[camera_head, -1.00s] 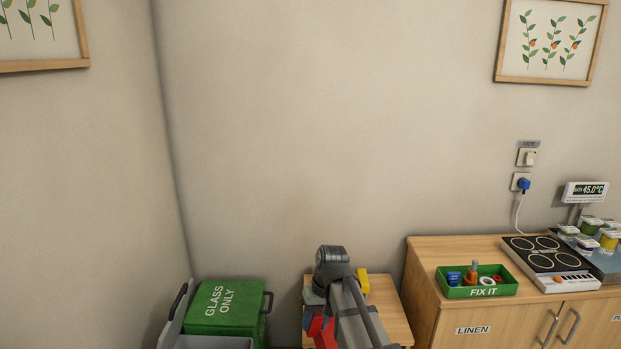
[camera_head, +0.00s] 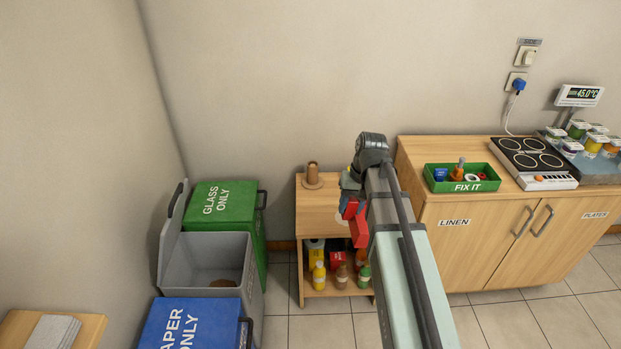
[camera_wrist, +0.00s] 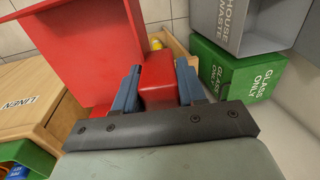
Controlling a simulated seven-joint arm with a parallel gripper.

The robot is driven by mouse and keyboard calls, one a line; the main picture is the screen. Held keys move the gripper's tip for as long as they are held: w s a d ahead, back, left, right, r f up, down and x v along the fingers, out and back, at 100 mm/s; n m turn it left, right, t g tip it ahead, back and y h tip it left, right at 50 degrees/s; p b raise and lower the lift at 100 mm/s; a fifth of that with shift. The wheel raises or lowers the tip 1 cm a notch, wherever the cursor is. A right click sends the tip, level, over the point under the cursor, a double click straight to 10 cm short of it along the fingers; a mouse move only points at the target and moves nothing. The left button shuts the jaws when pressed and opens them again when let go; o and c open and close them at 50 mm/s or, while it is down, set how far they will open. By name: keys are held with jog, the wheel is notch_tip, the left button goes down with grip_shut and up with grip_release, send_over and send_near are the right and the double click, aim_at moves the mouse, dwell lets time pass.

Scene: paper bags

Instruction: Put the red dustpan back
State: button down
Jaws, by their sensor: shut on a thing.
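The red dustpan (camera_head: 359,230) hangs from my gripper (camera_head: 352,207) in the head view, in front of the top of a small wooden shelf unit (camera_head: 318,212). In the wrist view my gripper (camera_wrist: 158,88) is shut on the dustpan's handle, with one blue finger on each side. The dustpan's wide pan (camera_wrist: 82,50) fills the upper left there. My arm hides part of the shelf unit.
A brown cone-shaped thing (camera_head: 313,178) stands on the unit's top; several bottles (camera_head: 319,278) stand on its lower shelf. At left are a green glass bin (camera_head: 222,205), an open grey bin (camera_head: 245,262) and a blue paper bin (camera_head: 190,325). A cabinet (camera_head: 480,240) stands right.

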jog(key=w+a+f+n, duration=0.1)
jog(key=w+a+f, duration=0.2)
jog(key=w+a, duration=0.25)
jog(key=w+a+f+n+h, duration=0.1)
jog(key=w+a+f, duration=0.2)
jog(key=w+a, duration=0.3)
jog(key=w+a+f, duration=0.3)
jog(key=w+a, duration=0.1)
jog(key=a, duration=0.4)
jog(key=w+f+m+h, duration=0.1)
jog(key=w+f+m, duration=0.15)
jog(key=w, duration=0.65)
notch_tip(320, 180, down, 8)
jog(key=shift+f, duration=0.2)
jog(key=shift+f, duration=0.15)
jog(key=c, duration=0.6)
grip_release()
jog(key=shift+c, duration=0.2)
notch_tip(320, 180, up, 12)
